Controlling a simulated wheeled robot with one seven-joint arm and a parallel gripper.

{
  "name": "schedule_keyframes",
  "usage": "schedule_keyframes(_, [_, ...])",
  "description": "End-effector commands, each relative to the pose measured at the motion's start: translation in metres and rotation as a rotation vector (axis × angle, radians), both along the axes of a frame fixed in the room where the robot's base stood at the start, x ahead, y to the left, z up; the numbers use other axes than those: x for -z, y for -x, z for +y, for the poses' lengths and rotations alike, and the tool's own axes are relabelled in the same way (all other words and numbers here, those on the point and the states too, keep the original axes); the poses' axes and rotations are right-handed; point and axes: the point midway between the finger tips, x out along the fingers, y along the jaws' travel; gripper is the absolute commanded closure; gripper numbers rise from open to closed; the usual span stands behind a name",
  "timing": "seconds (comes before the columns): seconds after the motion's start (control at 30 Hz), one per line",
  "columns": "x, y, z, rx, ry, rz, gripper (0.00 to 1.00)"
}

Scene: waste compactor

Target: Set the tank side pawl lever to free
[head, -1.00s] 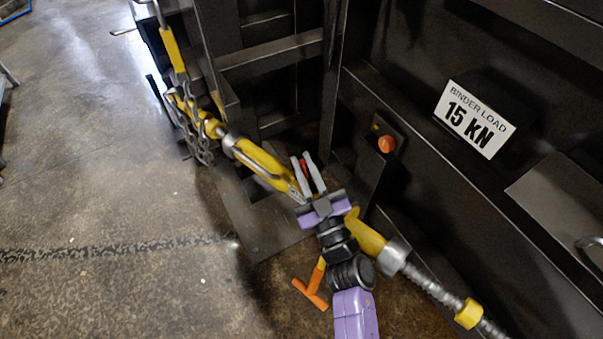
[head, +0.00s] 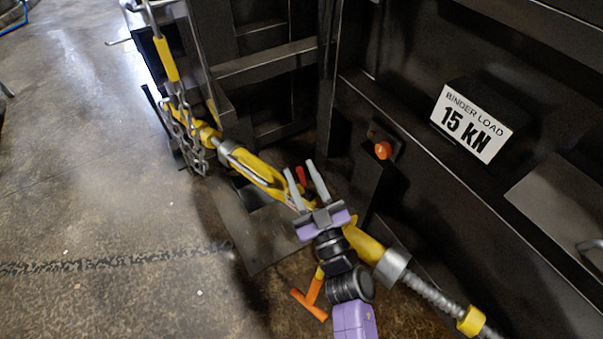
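The yellow ratchet binder (head: 251,168) runs diagonally from the chain at upper left to the threaded rod (head: 432,291) at lower right. A small red piece (head: 301,175), possibly the pawl lever, shows at the binder's middle, between my gripper's fingers in the picture. My gripper (head: 302,178) is open, its two grey fingers apart and pointing up the picture over the binder. I cannot tell whether a finger touches the red piece. My gripper's purple body hides part of the binder's middle. An orange T-shaped handle (head: 311,298) hangs below the binder.
A chain (head: 184,130) hangs at upper left by the dark steel frame. An orange button (head: 383,150) sits on the dark wall at right, near a "BINDER LOAD 15 kN" sign (head: 468,124).

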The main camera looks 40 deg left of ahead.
Motion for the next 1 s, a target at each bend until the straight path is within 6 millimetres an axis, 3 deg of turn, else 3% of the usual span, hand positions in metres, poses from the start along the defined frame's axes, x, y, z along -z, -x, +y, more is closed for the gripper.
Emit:
schedule_keyframes(0.43, [0.022,0.030,-0.054,0.002,0.001,0.003,0.64])
schedule_keyframes(0.83, [0.025,0.034,-0.061,0.001,0.001,0.001,0.64])
schedule_keyframes(1.0, [0.022,0.036,-0.060,-0.002,0.001,0.002,0.96])
